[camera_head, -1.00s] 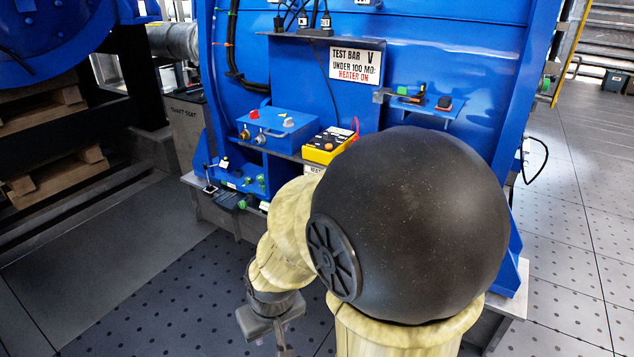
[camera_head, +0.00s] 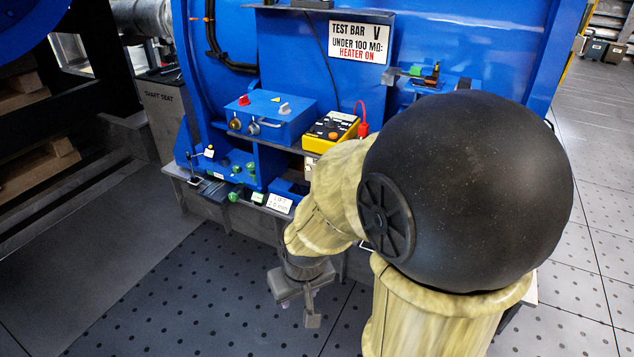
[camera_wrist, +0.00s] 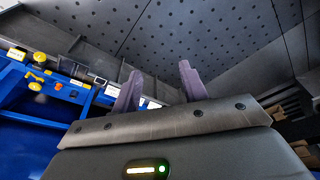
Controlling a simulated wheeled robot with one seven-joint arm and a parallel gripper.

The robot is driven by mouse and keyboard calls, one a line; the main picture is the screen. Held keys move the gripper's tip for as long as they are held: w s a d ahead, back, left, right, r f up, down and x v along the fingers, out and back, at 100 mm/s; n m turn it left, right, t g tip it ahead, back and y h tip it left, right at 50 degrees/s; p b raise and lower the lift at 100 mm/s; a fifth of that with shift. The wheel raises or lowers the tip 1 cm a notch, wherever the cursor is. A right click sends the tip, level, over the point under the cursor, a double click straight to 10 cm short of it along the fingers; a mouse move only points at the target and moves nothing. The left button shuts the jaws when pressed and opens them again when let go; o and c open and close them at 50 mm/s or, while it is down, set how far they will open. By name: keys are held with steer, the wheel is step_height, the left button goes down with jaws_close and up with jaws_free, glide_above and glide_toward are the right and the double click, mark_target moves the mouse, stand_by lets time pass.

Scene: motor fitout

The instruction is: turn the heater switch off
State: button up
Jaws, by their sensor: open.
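A blue control box (camera_head: 272,118) sits on the blue machine's shelf in the head view. It has a red lever and a pale lever on top, and a red-orange knob (camera_head: 235,124) and a silver knob (camera_head: 253,128) on its front. I cannot tell which control is the heater switch. A sign (camera_head: 360,42) above reads "HEATER ON" in red. My gripper (camera_head: 300,300) hangs low over the floor, in front of and below the shelf, apart from the box. In the wrist view its two fingers (camera_wrist: 160,85) are spread, with nothing between them.
A yellow meter (camera_head: 331,131) with a red lead stands right of the box. A lower ledge holds small green parts and a "LIFT" card (camera_head: 279,203). A "SHAFT SEAT" stand (camera_head: 165,115) is at left. Dark perforated floor (camera_head: 200,300) in front is clear.

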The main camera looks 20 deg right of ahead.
steer(key=shift+o, duration=0.5)
steer(key=shift+w+a, duration=0.1)
steer(key=shift+w, duration=0.2)
steer(key=w+f+m+t+h+b, duration=0.1)
steer(key=w+f+m+t+b, duration=0.25)
steer(key=w, duration=1.35)
steer(key=w+d+f+m+t+h, duration=0.2)
steer(key=w+d+m+t+h, duration=0.3)
steer(key=h, duration=0.8)
steer(key=w+d+m, duration=0.2)
steer(key=w, duration=0.2)
steer(key=shift+d+b, duration=0.25)
steer(key=shift+b, duration=0.15)
steer(key=b+x, duration=0.3)
steer(key=x, duration=1.4)
steer(key=shift+d, duration=0.2)
steer(key=shift+r, duration=0.1)
steer(key=shift+c, duration=0.2)
